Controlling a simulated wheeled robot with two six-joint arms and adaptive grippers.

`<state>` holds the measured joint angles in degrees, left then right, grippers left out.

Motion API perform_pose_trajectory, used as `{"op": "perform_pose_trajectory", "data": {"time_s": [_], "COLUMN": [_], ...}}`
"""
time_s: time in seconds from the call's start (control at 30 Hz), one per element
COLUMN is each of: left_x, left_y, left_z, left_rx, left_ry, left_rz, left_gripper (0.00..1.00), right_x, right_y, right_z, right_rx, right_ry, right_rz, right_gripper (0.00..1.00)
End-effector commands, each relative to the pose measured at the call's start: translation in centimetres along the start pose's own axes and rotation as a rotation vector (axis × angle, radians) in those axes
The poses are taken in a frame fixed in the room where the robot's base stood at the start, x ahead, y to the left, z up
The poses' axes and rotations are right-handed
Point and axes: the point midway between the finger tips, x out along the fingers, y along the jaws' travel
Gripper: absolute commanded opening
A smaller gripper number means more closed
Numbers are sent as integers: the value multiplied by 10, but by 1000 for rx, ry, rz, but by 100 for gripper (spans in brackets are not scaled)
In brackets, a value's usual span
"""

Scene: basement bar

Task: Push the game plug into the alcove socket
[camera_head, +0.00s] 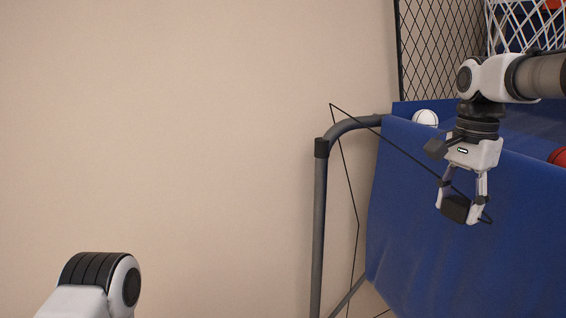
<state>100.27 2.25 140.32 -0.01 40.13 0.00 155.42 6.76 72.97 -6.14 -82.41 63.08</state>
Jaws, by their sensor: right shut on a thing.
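My right gripper (462,206) points down in front of the blue side of the basketball game. It is shut on a small black block, which looks like the game plug (455,208). A thin black cord (358,222) shows near the gripper and plug, runs up left to a bend by the wall, then down out of view. Where it joins the plug is hard to make out. Only a joint of my left arm shows at the lower left; its gripper is out of view. No socket shows.
The basketball game has a blue fabric side (420,240), a grey tube frame (321,230), a black mesh and a white net (520,22). A white ball (425,117) and a red ball (559,156) lie in it. Bare beige wall (190,130) fills the left.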

Motion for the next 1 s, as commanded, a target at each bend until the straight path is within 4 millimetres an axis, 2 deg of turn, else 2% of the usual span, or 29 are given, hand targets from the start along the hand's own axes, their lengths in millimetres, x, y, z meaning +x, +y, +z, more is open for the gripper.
{"op": "perform_pose_trajectory", "data": {"time_s": [0.03,0.17,0.33,0.5,0.6,0.7,0.8,0.9,1.0], "left_x": [14,34,59,81,89,96,94,93,93], "left_y": [0,0,0,-1,-1,-1,-1,-1,-1], "left_z": [0,1,1,1,1,1,1,1,1], "left_rx": [-1,-1,-1,-1,-1,-1,-1,-1,-1], "left_ry": [-1,-2,-2,-1,-1,-1,-2,-1,-1], "left_rz": [0,0,0,0,0,0,0,0,0], "left_gripper": [40,40,40,40,40,40,40,40,40], "right_x": [29,99,198,294,342,383,408,419,419], "right_y": [-2,-12,-21,-21,-19,-16,-18,-28,-43], "right_z": [6,23,49,76,90,102,109,105,99], "right_rx": [-12,-72,-218,-406,-528,-663,-828,-982,-1093], "right_ry": [0,0,-1,-2,-2,-2,-1,2,3], "right_rz": [6,8,9,11,10,8,4,-1,-2], "right_gripper": [21,21,21,21,21,21,21,21,21]}}
